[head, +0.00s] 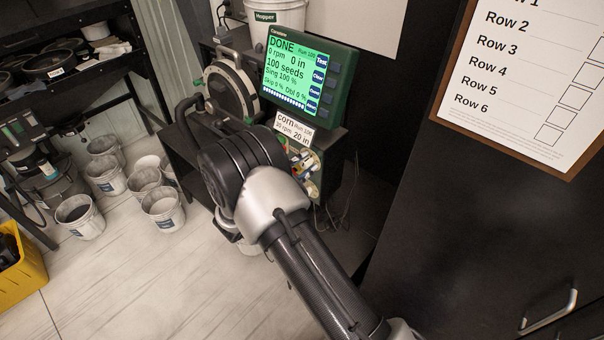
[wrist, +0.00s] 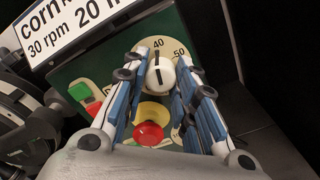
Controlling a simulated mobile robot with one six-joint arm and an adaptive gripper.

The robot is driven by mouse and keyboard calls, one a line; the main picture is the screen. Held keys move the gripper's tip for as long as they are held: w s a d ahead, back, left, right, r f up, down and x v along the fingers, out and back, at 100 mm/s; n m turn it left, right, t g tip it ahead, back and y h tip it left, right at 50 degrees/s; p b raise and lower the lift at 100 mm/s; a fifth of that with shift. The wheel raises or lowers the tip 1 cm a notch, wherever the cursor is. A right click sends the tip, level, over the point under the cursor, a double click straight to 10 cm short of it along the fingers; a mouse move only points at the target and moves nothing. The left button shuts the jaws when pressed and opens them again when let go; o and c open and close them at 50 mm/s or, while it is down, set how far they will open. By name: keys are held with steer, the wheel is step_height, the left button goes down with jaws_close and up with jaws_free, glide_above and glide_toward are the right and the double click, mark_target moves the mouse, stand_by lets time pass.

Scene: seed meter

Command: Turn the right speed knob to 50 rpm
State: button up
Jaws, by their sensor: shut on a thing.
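In the wrist view, the white speed knob (wrist: 161,76) with a black pointer line sits on a pale dial marked 40 (wrist: 158,43) and 50. The line points up, about at the 40; the 50 is just right of it. My gripper (wrist: 163,67) has its blue-and-white fingers on both sides of the knob, shut on it. In the head view my arm hides the gripper and the knob; only part of the control panel (head: 306,168) shows.
A red button (wrist: 148,133) on a yellow base is between the fingers, below the knob. Green (wrist: 79,91) and red switches are at left. A card (head: 294,128) reads corn, 30 rpm, 20 in. The green-lit screen (head: 291,68) reads DONE, 0 rpm.

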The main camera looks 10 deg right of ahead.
steer(key=m+b, duration=0.2)
steer(key=b, duration=0.1)
steer(key=m+b, duration=0.1)
steer(key=shift+f+m, duration=0.25)
steer(key=shift+m, duration=0.15)
steer(key=m+b, duration=0.3)
steer(key=b, duration=0.2)
steer(key=shift+m, duration=0.3)
steer(key=shift+r+m+b, duration=0.15)
steer(key=shift+m+b, duration=0.95)
steer(key=shift+r+m+b, duration=0.1)
steer(key=shift+m+b, duration=0.35)
steer(key=shift+m, duration=0.65)
steer(key=o, duration=1.1)
